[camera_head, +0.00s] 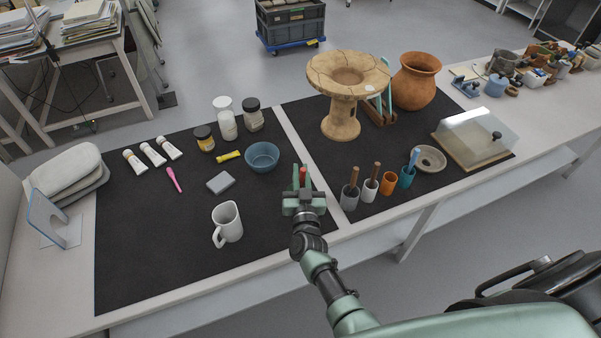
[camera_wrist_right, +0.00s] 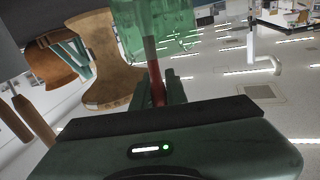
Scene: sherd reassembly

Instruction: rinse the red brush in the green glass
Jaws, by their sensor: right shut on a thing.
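The red brush (camera_head: 303,173) is in my right gripper (camera_head: 303,190), which is shut on it over the front edge of the dark mat. In the right wrist view its red handle (camera_wrist_right: 157,88) rises from between the fingers to a grey ferrule. The green glass (camera_wrist_right: 175,22) is see-through and fills the top middle of that view. The brush's far end overlaps the glass; I cannot tell whether it is inside or only in line with it. In the head view the glass cannot be told apart from my green gripper. My left gripper is out of view.
A white mug (camera_head: 228,222) and a blue bowl (camera_head: 262,156) stand left of my gripper. To its right are a grey cup (camera_head: 349,199), a white cup (camera_head: 369,191), an orange cup (camera_head: 388,185) and a teal cup (camera_head: 405,180). A cracked pedestal vessel (camera_head: 342,112) stands behind.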

